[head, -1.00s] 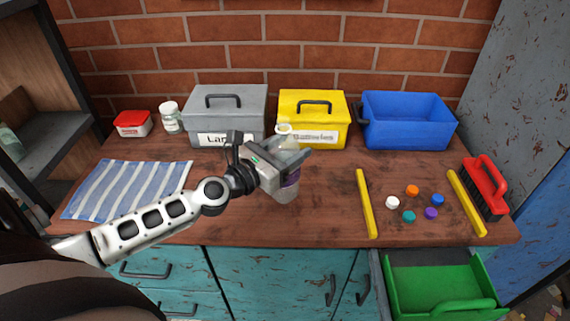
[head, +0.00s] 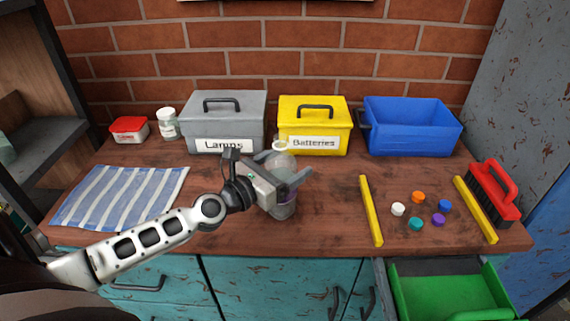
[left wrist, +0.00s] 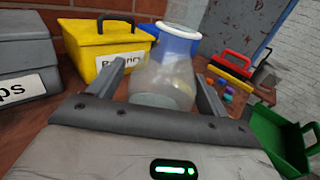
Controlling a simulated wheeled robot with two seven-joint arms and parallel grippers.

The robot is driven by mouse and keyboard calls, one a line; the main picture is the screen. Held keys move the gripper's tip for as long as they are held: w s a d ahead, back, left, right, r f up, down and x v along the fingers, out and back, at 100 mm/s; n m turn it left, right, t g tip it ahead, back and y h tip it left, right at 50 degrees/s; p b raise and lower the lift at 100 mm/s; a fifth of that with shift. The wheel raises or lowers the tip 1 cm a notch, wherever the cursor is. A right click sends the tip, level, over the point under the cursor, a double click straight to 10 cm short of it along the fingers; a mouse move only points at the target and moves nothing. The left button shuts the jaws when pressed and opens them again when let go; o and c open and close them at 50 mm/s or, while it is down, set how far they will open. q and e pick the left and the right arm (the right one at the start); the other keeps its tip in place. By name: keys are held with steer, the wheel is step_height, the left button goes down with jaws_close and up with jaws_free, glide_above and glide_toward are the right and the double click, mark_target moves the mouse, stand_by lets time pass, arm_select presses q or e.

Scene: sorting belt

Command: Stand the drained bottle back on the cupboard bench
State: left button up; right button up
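In the left wrist view the bottle (left wrist: 165,75) is between the spread fingers, with a visible gap at the left finger. The gripper looks open. Part of the bottle is hidden behind the gripper in the head view. My right gripper is not in view.
A grey Lamps box (head: 225,120), yellow Batteries box (head: 314,125) and blue bin (head: 413,127) stand behind. A striped cloth (head: 120,197) lies left. Yellow bars (head: 371,210), several coloured caps (head: 416,223) and a red brush (head: 494,194) are right. A green drawer (head: 450,290) is below.

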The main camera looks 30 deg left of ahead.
arm_select(q)
steer(key=shift+r, duration=0.3)
steer(key=shift+b+v, duration=3.2)
steer(key=shift+v, duration=2.8)
steer(key=s+d+f+m+g, duration=0.3)
steer(key=d+f+m, duration=0.6)
steer(key=m, duration=0.8)
steer(key=s+d+f+m+g, duration=0.3)
steer(key=d+f+m, duration=0.6)
steer(key=m, duration=0.9)
steer(key=shift+s+d+f+g, duration=0.2)
steer(key=shift+s+f+g, duration=0.1)
steer(key=shift+s+f, duration=0.5)
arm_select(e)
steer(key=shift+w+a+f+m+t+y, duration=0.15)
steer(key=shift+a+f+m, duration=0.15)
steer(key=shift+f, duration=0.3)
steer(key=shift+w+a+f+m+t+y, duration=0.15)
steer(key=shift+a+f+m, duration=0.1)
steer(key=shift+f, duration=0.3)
arm_select(q)
steer(key=shift+w, duration=0.15)
